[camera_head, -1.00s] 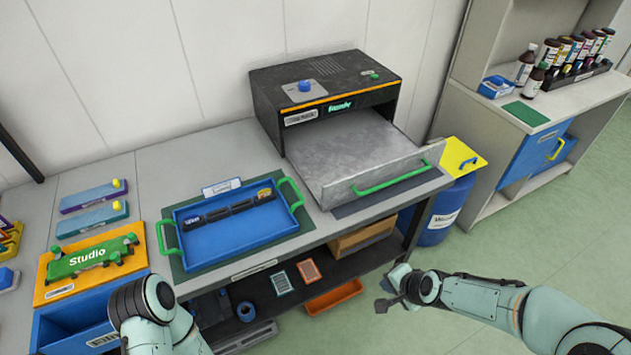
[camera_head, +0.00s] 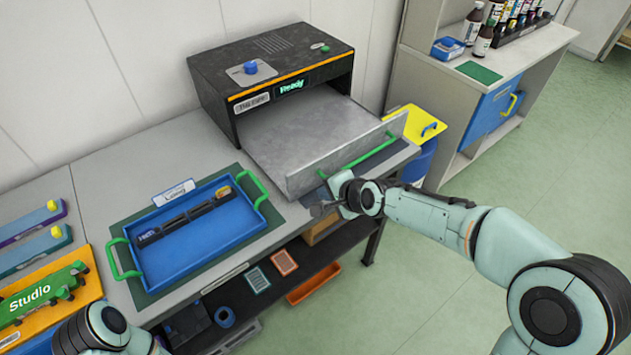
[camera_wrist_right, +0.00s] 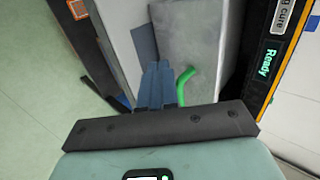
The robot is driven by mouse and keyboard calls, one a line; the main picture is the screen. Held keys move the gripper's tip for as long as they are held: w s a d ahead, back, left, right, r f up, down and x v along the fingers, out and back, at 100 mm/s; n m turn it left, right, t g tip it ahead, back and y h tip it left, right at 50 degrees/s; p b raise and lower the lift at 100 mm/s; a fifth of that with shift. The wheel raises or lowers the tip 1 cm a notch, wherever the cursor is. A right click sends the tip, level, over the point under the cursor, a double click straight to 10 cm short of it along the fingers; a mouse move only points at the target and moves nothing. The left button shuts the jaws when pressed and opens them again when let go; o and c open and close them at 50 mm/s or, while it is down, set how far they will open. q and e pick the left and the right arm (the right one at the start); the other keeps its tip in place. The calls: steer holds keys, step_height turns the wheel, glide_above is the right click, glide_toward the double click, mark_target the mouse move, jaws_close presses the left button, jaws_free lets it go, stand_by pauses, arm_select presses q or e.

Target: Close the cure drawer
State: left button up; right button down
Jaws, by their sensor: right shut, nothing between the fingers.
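The cure drawer (camera_head: 312,140) is a grey metal tray sticking out of the front of the black cure unit (camera_head: 270,70), pulled open. Its upright front panel carries a long green handle (camera_head: 362,155). The handle also shows in the right wrist view (camera_wrist_right: 182,86). My right gripper (camera_head: 322,207) is shut and empty, just in front of the left part of the drawer front. In the wrist view its fingers (camera_wrist_right: 156,88) lie beside the handle; I cannot tell whether they touch. Part of my left arm shows at the lower left, but its gripper is out of sight.
A blue tray (camera_head: 190,240) with green handles holds a dark strip, left of the drawer on the grey table. A yellow-lidded blue drum (camera_head: 418,122) stands to the right. A shelf (camera_head: 490,60) with bottles is beyond it. An orange bin (camera_head: 314,284) sits below.

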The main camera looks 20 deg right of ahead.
steer(key=shift+w+a+f+p, duration=0.1)
steer(key=shift+w+a+p, duration=0.25)
steer(key=shift+w, duration=0.65)
steer(key=shift+w+a+p, duration=0.15)
steer(key=shift+w+a, duration=0.35)
steer(key=shift+w, duration=0.5)
